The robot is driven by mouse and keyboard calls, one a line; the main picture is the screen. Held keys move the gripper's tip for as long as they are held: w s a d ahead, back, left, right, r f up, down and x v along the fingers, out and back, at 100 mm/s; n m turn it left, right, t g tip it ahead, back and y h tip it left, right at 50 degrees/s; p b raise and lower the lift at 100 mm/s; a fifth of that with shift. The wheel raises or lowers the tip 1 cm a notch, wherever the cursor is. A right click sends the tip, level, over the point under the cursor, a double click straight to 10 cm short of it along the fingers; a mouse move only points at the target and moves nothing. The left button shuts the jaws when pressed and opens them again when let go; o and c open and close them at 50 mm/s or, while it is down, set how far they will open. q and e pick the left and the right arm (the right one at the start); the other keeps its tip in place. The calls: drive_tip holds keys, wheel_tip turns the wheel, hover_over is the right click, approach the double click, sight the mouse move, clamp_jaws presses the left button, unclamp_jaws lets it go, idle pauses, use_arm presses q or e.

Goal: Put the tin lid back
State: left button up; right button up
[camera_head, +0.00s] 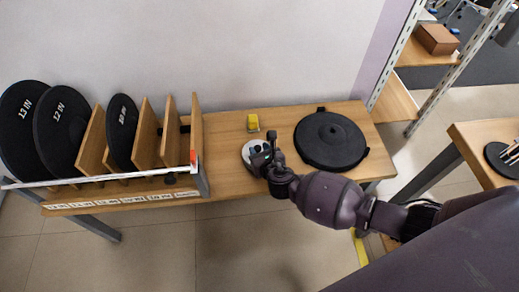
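A small round white tin (246,148) stands on the wooden table, with dark bluish shapes showing in its middle. My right gripper (264,155) is over the tin's right side and hides part of it. The gripper is dark and small in the picture, so I cannot tell whether its fingers are apart or hold a lid. I cannot make out a separate lid for certain. My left gripper is not in view.
A small yellow block (253,122) lies behind the tin. A large round black pad (330,140) lies to the right. A wooden rack (146,135) with upright black discs stands at the left. Another table (485,135) is at the far right.

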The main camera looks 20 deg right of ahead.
drive_tip(key=shift+o, duration=1.1)
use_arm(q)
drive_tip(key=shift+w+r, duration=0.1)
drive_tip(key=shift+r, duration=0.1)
use_arm(e)
drive_tip(key=shift+r, duration=0.1)
drive_tip(key=shift+r, duration=0.15)
use_arm(q)
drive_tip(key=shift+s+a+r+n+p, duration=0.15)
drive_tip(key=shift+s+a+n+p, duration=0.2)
drive_tip(key=shift+p, duration=0.75)
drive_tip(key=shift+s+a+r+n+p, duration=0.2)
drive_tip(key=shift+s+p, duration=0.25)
drive_tip(key=shift+p, duration=0.65)
use_arm(e)
drive_tip(key=v, duration=1.2)
drive_tip(key=shift+r, duration=0.3)
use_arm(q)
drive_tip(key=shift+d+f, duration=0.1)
